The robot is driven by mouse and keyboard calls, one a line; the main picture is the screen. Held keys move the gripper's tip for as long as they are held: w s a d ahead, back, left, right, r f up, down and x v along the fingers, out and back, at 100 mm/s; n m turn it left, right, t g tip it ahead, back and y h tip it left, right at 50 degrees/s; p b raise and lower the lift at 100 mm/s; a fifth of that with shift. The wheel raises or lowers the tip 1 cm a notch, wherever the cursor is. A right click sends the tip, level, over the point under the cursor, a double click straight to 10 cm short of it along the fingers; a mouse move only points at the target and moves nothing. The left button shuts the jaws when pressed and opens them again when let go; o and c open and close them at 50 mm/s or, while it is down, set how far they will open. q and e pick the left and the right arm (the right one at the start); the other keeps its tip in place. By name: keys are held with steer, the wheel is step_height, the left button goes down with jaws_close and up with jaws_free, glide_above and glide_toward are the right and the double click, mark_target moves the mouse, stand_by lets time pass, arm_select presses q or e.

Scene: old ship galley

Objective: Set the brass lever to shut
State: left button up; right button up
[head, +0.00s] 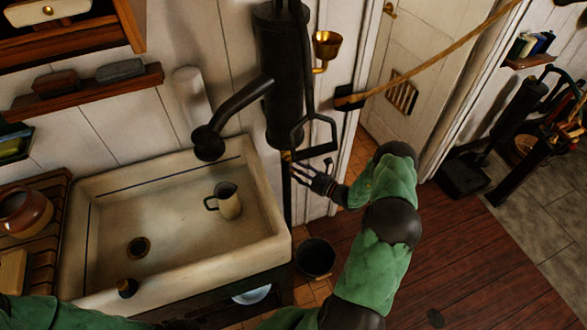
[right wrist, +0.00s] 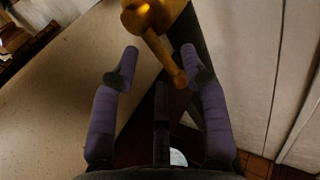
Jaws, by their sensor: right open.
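The brass lever (right wrist: 160,42) shows at the top of the right wrist view, with a thick brass body and a thin arm slanting down to the right, ending in a rounded tip. In the head view only a small brass spot (head: 287,156) shows at the foot of the black pump. My right gripper (right wrist: 160,58) is open, its purple fingers spread on both sides of the lever's lower arm. I cannot tell whether they touch it. In the head view the right gripper (head: 304,171) is beside the sink's right back corner. My left gripper is out of view.
The pale sink (head: 150,180) holds a small jug (head: 229,201); the black pump (head: 277,75) stands behind its right end. A dark bucket (head: 315,257) is on the floor below. A rope (head: 440,55) crosses the doorway.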

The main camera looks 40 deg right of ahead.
steer(key=shift+x, duration=1.05)
jaws_close()
steer(key=shift+d, duration=0.15)
